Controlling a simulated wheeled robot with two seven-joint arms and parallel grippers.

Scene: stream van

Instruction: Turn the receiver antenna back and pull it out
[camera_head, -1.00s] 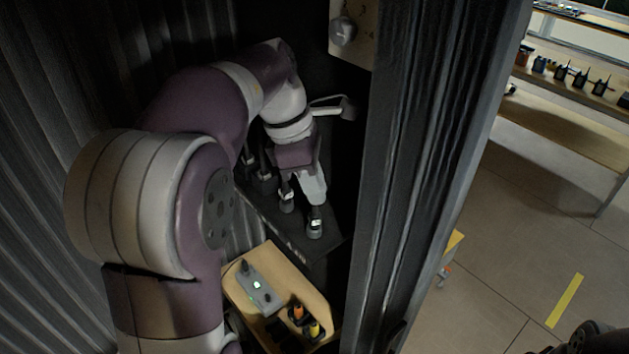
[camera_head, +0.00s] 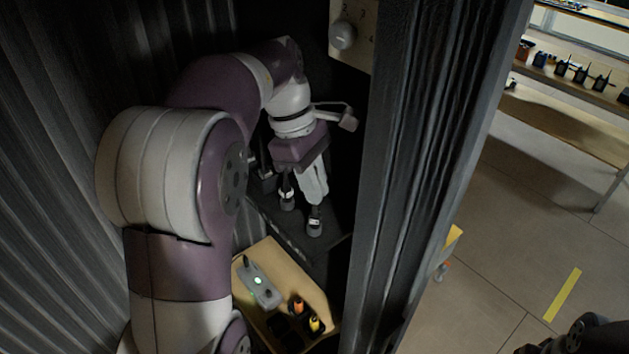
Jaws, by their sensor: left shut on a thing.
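A dark receiver unit (camera_head: 285,232) sits low in the shadowed nook, with several black antenna bases in a slanting row. The nearest antenna (camera_head: 315,223) has a thick dark base with a pale label. Another like it (camera_head: 287,198) stands just behind and left. My left gripper (camera_head: 315,196) reaches down from above with its pale fingers shut at the nearest antenna, whose upper part they hide. The antenna's exact tilt cannot be told. My right gripper is not clearly in view.
A wooden tray (camera_head: 322,300) below holds a grey box (camera_head: 260,284) with a green light and orange and yellow-topped items. A dark ribbed post (camera_head: 420,150) stands close on the right. A panel with a knob (camera_head: 343,36) is above. Open floor lies beyond.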

